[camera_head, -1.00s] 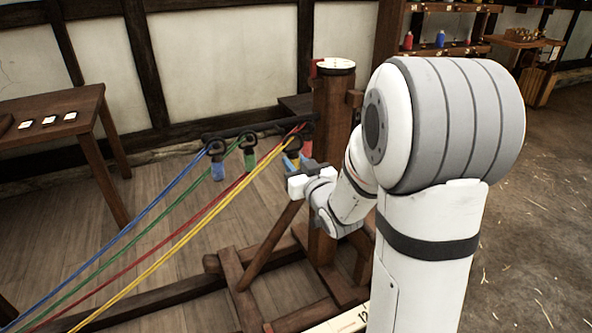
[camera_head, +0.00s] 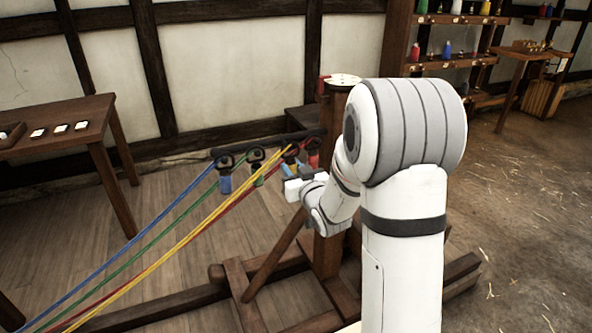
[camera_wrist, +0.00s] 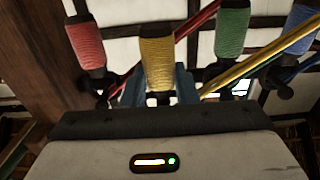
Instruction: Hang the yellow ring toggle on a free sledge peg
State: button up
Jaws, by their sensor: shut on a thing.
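The yellow toggle (camera_wrist: 156,58) stands between the blue-grey fingers of my gripper (camera_wrist: 158,92) in the wrist view, and the gripper is shut on it. In the head view my gripper (camera_head: 290,176) is at the sledge's dark peg bar (camera_head: 265,140), left of the post, and largely covers the yellow toggle. The blue toggle (camera_head: 224,183), green toggle (camera_head: 258,178) and red toggle (camera_head: 312,156) hang along the bar. The wrist view also shows the red one left of yellow, and green and blue to the right. Whether the yellow ring touches a peg is hidden.
Blue, green, yellow and red ropes slope down to the lower left. A wooden post (camera_head: 328,228) with a pale top stands right of my gripper. Timber sledge beams (camera_head: 165,307) lie below. A side table (camera_head: 85,118) stands at left, shelves (camera_head: 455,63) at back right.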

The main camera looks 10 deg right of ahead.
jog(key=shift+w+a+p, duration=0.2)
jog(key=shift+w+p, duration=0.2)
jog(key=shift+w, duration=0.65)
jog(key=shift+w+a+f+b, duration=0.15)
jog(key=shift+w+f+b, duration=0.5)
jog(key=shift+b, duration=0.45)
jog(key=shift+w+r, duration=0.1)
jog(key=shift+w, duration=0.05)
jog(key=o, duration=1.1)
